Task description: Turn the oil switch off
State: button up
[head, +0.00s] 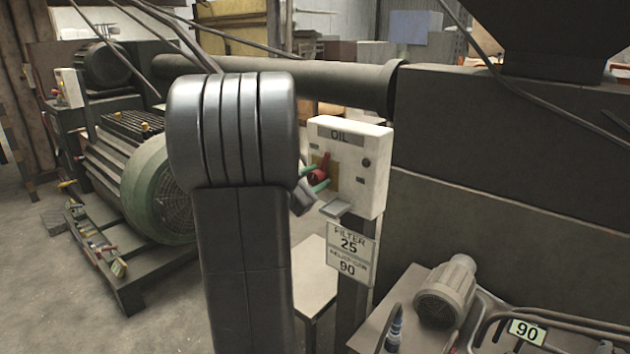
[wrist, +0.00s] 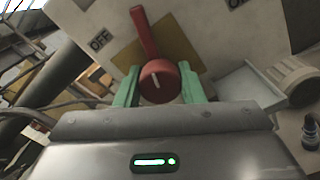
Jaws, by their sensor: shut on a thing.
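The oil switch is a red rotary knob with a lever (head: 323,165) on a white box (head: 370,170) marked OIL. In the wrist view the red switch (wrist: 160,82) has its lever pointing up and slightly left, on a yellow plate (wrist: 188,47). An OFF label (wrist: 100,40) lies left of the lever; another label at the upper right is cut off. My gripper (head: 313,179) has green fingers on either side of the round knob. It is shut on the knob, as the wrist view also shows for the gripper (wrist: 158,70).
My arm blocks part of the head view. A large dark machine (head: 480,150) stands to the right. A small motor (head: 447,292) sits at the lower right, and a green motor (head: 160,190) stands at left.

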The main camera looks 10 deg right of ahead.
jog(key=n, duration=0.3)
jog(key=shift+n, duration=0.3)
jog(key=shift+f, duration=0.1)
dwell(0.4)
jog(key=o, duration=1)
jog(key=shift+s+a+p, duration=0.1)
jog(key=shift+p, duration=0.2)
jog(key=v, duration=1.3)
jog(key=shift+s+a, duration=0.2)
jog(key=shift+w+d, duration=0.1)
jog(key=x, duration=1.3)
jog(key=shift+w+d, duration=0.2)
